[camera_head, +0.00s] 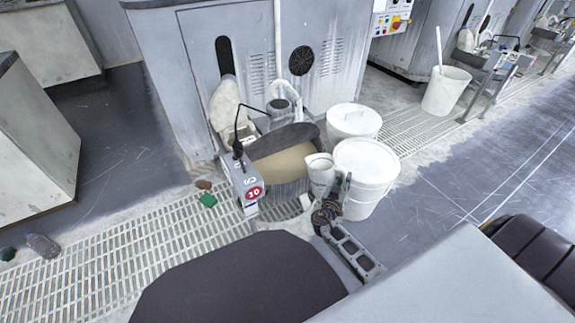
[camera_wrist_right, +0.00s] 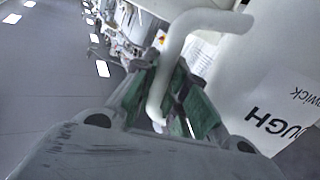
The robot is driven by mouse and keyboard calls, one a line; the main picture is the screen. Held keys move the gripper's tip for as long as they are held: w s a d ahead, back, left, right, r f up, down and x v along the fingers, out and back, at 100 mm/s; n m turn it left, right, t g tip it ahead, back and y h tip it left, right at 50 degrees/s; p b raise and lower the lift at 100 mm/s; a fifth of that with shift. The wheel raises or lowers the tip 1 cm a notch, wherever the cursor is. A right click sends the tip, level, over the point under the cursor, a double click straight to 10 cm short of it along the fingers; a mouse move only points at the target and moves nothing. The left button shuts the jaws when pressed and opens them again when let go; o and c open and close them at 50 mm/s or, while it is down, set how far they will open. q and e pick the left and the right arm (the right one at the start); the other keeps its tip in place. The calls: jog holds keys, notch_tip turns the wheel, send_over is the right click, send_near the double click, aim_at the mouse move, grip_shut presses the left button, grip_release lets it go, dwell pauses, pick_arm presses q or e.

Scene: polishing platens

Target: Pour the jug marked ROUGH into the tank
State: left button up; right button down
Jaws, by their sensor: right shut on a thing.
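The white jug (camera_head: 320,178) is at the right side of the tank in the head view, close to its rim; it looks roughly upright, and I cannot tell whether it overlaps the opening. In the right wrist view the jug (camera_wrist_right: 235,75) shows dark print reading "...UGH", partly cut off. My right gripper (camera_head: 342,190) is shut on the jug's white handle (camera_wrist_right: 178,60), which lies between its green pads. The tank (camera_head: 290,187) is round, with a tan surface inside and a dark lid part (camera_head: 285,137) at its back. My left gripper is not in view.
Two white lidded buckets (camera_head: 366,165) (camera_head: 353,121) stand right of the tank, close to my right gripper. A grey post with a red "10" sign (camera_head: 253,191) stands at its front left. A green item (camera_head: 207,200) lies on the floor grating (camera_head: 120,260). Open floor lies right.

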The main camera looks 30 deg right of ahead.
notch_tip(320, 180, down, 8)
jog(key=m, duration=0.2)
jog(key=shift+s+d, duration=0.25)
jog(key=shift+s, duration=0.05)
dwell(0.4)
jog(key=shift+f, duration=0.15)
dwell(0.7)
